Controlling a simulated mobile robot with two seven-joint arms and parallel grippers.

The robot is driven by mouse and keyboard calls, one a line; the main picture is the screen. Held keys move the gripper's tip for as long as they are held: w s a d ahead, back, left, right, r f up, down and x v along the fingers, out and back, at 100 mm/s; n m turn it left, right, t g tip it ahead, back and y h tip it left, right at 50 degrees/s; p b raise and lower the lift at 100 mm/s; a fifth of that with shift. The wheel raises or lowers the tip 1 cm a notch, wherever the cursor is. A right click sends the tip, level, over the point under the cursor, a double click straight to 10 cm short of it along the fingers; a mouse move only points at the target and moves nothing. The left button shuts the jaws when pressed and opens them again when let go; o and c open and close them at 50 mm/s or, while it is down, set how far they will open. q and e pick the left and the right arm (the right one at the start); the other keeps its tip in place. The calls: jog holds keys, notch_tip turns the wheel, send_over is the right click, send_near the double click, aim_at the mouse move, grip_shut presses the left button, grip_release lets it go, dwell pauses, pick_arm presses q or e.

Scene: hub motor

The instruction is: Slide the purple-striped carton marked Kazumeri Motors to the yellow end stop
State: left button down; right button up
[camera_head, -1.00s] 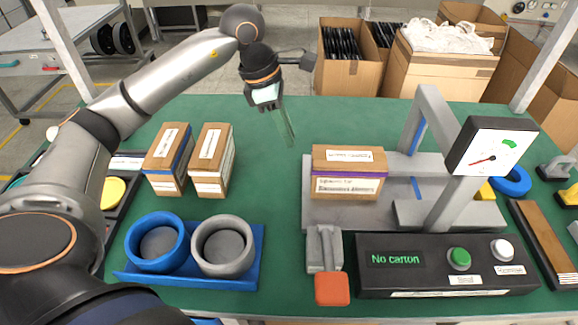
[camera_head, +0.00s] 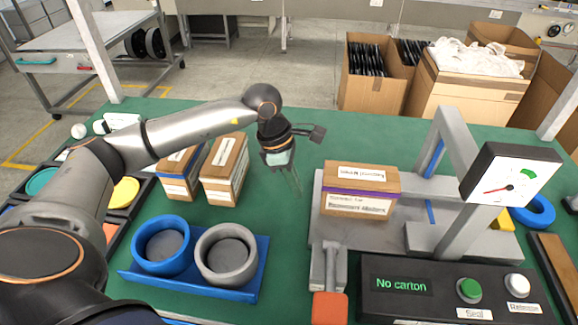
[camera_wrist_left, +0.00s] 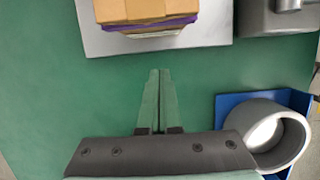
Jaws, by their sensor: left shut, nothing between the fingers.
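The purple-striped carton (camera_head: 358,193) stands on the left part of the grey press plate (camera_head: 318,226). Its label is small and I cannot read it surely. It also shows at the top of the left wrist view (camera_wrist_left: 150,14). A yellow piece (camera_head: 504,218), perhaps the end stop, shows partly behind the press frame at the right. My left gripper (camera_head: 297,186) is shut and empty, left of the carton and apart from it. In the left wrist view its fingertips (camera_wrist_left: 158,72) point towards the carton across bare green mat. My right gripper is not in view.
A grey press frame with a dial (camera_head: 508,183) rises right of the carton. A black control box (camera_head: 440,290) reads "No carton". A blue tray (camera_head: 150,284) with two rings is at front left. Two other cartons (camera_head: 224,170) stand behind it. An orange-tipped lever (camera_head: 329,306) is in front.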

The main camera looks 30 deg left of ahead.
aim_at(388, 194)
pick_arm(q)
jog(key=shift+w+d+r, duration=0.1)
jog(key=shift+w+d, duration=0.2)
jog(key=shift+d, duration=0.35)
jog(key=shift+w+d+r, duration=0.1)
jog(key=shift+w+d, duration=0.2)
jog(key=shift+d, duration=0.3)
jog(key=shift+w+d+f+p, duration=0.1)
jog(key=shift+w+d+p, duration=0.2)
jog(key=shift+d, duration=0.25)
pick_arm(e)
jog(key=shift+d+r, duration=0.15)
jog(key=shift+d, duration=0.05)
